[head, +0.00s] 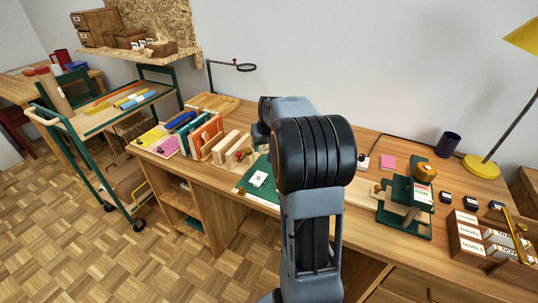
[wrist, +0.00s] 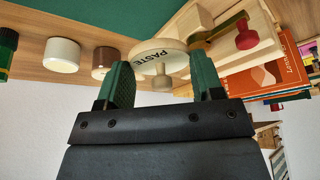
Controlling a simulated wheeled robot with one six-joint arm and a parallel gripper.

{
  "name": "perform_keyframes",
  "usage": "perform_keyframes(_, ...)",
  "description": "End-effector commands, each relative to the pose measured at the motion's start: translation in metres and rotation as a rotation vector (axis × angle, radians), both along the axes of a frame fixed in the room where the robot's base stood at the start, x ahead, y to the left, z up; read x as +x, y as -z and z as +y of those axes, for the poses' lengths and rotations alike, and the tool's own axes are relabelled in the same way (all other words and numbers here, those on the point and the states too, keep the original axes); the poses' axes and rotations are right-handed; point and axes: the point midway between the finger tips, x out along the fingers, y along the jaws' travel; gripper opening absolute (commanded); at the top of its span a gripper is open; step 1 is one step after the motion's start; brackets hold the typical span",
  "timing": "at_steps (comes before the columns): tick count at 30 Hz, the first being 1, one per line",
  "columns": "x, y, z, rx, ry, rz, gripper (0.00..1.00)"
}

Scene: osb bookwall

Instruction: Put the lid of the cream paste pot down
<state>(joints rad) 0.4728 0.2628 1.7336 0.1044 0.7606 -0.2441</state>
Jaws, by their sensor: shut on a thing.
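In the wrist view my gripper (wrist: 162,82) has its two green fingers on either side of a round cream lid (wrist: 150,52) marked PASTE, with a small pale knob. The lid is held between the fingers, and the fingers partly cover its sides. A cream pot (wrist: 62,55) stands on the wooden worktop left of my gripper, apart from the lid. I cannot tell clearly whether its top is open. In the head view my arm hides the gripper, the lid and the pot.
A brown pot (wrist: 103,60) stands between the cream pot and my gripper. A wooden block piece with a red knob (wrist: 246,38) and books (wrist: 265,75) are close on the right. A green mat (head: 262,196) lies on the bench; a green press (head: 408,200) stands further right.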

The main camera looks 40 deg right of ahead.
Motion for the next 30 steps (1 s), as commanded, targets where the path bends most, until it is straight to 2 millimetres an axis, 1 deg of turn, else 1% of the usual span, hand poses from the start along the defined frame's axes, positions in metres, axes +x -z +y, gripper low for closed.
perform_keyframes(1, 0.008, 0.007, -0.010, 0.002, 0.002, 0.003, 0.39)
perform_keyframes(4, 0.018, 0.027, -0.020, 0.002, 0.000, 0.004, 0.39)
perform_keyframes(6, 0.023, 0.037, -0.027, 0.000, -0.001, 0.002, 0.39)
perform_keyframes(10, 0.030, 0.050, -0.037, 0.001, 0.001, 0.001, 0.39)
perform_keyframes(20, 0.037, 0.063, -0.046, 0.000, 0.002, -0.001, 0.39)
perform_keyframes(27, 0.038, 0.092, -0.047, 0.001, 0.003, 0.002, 0.39)
perform_keyframes(30, 0.038, 0.095, -0.047, -0.001, 0.003, -0.001, 0.39)
